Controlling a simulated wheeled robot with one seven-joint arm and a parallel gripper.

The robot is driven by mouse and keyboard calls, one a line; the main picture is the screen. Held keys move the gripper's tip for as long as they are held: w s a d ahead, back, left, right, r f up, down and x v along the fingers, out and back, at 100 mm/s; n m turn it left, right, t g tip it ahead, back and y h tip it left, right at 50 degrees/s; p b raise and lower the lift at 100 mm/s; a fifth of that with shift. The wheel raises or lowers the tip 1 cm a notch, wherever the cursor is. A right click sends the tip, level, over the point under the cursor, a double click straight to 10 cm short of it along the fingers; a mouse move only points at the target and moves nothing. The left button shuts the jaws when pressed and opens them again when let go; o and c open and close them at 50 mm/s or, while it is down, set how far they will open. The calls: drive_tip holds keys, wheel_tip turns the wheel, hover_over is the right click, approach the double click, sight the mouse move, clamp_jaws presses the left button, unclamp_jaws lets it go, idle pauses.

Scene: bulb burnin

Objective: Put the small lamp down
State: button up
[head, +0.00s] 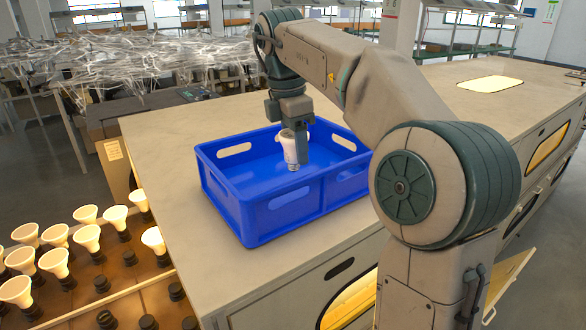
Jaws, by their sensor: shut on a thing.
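My gripper (297,133) points down over the blue crate (284,203) on the bench. It is shut on a small white lamp (289,148) with a metal screw base at its lower end. The lamp hangs upright with its base down, in front of the crate's interior as seen from here. I cannot tell whether it touches the crate floor. The part of the crate that I can see inside looks empty. The gripper's fingers hide part of the lamp.
A rack (120,292) of sockets with several lit reflector bulbs stands at the lower left. The bench top (168,150) is bare left of the crate and behind it. A cabinet door (508,283) stands open at the lower right. Tangled wires (150,65) lie behind.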

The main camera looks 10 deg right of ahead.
sight(294, 166)
drive_tip(key=shift+f, duration=2.55)
drive_tip(key=o, duration=0.7)
drive_tip(key=shift+f, duration=0.1)
drive_tip(key=r, duration=0.4)
drive_tip(key=a+r+p, duration=0.1)
drive_tip(key=r, duration=0.7)
drive_tip(key=shift+a+p, duration=0.25)
drive_tip(key=shift+p, duration=0.1)
